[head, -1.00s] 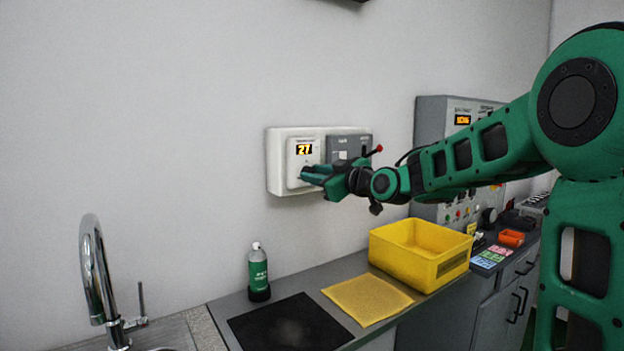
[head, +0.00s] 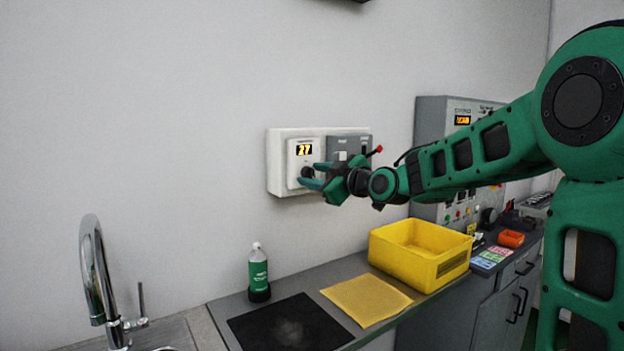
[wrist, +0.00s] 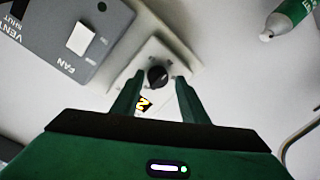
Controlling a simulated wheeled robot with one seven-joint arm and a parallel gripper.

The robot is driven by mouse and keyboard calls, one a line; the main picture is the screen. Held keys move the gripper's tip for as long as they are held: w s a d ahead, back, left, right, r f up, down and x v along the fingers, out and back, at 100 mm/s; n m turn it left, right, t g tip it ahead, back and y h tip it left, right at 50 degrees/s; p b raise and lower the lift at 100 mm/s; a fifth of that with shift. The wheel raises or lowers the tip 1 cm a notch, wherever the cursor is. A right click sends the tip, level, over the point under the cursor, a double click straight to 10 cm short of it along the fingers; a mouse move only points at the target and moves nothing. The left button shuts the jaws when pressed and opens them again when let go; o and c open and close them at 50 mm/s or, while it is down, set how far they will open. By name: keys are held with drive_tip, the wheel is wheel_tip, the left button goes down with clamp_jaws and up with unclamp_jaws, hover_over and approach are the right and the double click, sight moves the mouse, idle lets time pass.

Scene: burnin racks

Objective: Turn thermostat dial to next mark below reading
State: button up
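The thermostat (head: 292,160) is a white unit on the left of a wall panel, and its lit display (head: 304,149) reads 27. Its dark round dial (head: 307,172) sits below the display. In the wrist view the dial (wrist: 158,76) lies between my fingertips, with a visible gap on each side. A pointer mark on it is too small to read surely. My gripper (head: 308,184) is open at the dial; its two green fingers also show in the wrist view (wrist: 158,80). The display (wrist: 143,103) is partly covered by the left finger there.
A grey fan and vent switch panel (head: 337,144) with a red-tipped lever (head: 376,150) adjoins the thermostat. Below are a green bottle (head: 259,272), a black mat (head: 290,326), a yellow cloth (head: 367,299) and a yellow bin (head: 418,262). The wall left of the thermostat is clear.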

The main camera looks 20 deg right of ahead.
idle(0.3)
drive_tip(key=shift+s+d, duration=0.2)
drive_tip(key=shift+s, duration=0.05)
drive_tip(key=v, duration=1)
